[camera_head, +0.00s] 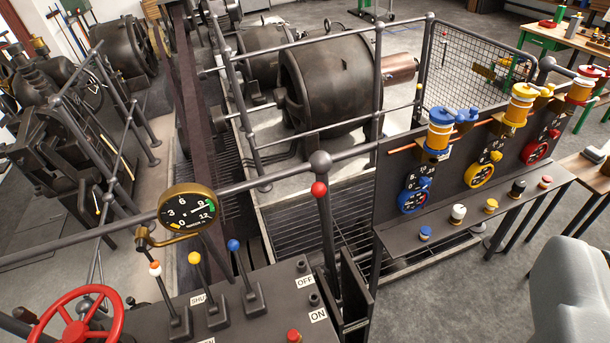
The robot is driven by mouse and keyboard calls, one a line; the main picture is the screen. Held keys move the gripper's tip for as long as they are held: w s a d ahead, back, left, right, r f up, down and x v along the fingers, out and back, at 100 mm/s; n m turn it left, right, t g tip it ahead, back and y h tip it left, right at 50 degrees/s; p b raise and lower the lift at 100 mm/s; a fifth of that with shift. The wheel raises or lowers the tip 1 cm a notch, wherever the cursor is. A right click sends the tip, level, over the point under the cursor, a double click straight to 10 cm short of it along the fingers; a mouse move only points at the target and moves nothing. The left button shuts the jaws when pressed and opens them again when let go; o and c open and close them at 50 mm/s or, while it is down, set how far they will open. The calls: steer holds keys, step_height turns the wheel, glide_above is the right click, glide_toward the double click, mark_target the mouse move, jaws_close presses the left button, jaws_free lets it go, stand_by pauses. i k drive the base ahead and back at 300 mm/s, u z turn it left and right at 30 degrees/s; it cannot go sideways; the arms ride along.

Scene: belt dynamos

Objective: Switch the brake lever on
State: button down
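A tall lever with a red knob (319,188) stands at the right end of the dark control panel (232,322), beside an OFF label (305,282) and, nearer to me, an ON label (318,315). It is nearly upright, its top leaning slightly left. No label reading "brake" is legible, so I cannot tell for sure that this is the brake lever. Three shorter levers stand to its left, with a white-and-orange knob (155,268), a yellow knob (194,258) and a blue knob (234,245).
A red handwheel (83,318) and a brass gauge (187,209) are at the left. Grey railings cross in front of the dynamos (328,84). A panel (455,165) with coloured dials is at right. A grey rounded shape (572,285) fills the lower right corner.

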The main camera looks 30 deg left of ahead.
mark_target(318, 189)
steer(key=i, duration=0.9)
steer(key=z, duration=0.05)
